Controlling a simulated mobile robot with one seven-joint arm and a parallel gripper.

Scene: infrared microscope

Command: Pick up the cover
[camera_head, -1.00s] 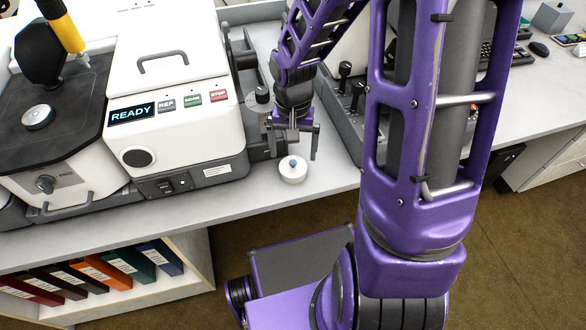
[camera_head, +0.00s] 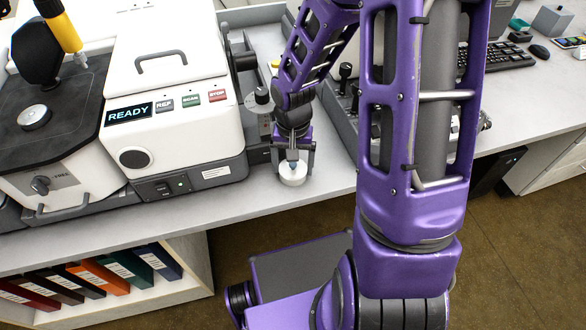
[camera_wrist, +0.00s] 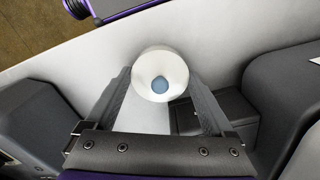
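The cover (camera_head: 293,179) is a small round white piece with a blue knob on top. It rests on the grey-white bench top near the front edge, right of the white instrument. In the wrist view the cover (camera_wrist: 160,62) lies at the far end of my fingers, its blue knob facing me. My gripper (camera_head: 295,170) points down over the cover. Its two fingers are apart, one on each side of it. The wrist view shows my gripper (camera_wrist: 161,76) open, with no clear sign of the fingers pressing on the cover.
The white instrument (camera_head: 175,75) with a READY display stands close on the left. Grey equipment with black knobs (camera_head: 346,70) stands behind and to the right. The bench's front edge (camera_head: 290,203) is just in front of the cover. Binders (camera_head: 98,276) stand on a shelf below.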

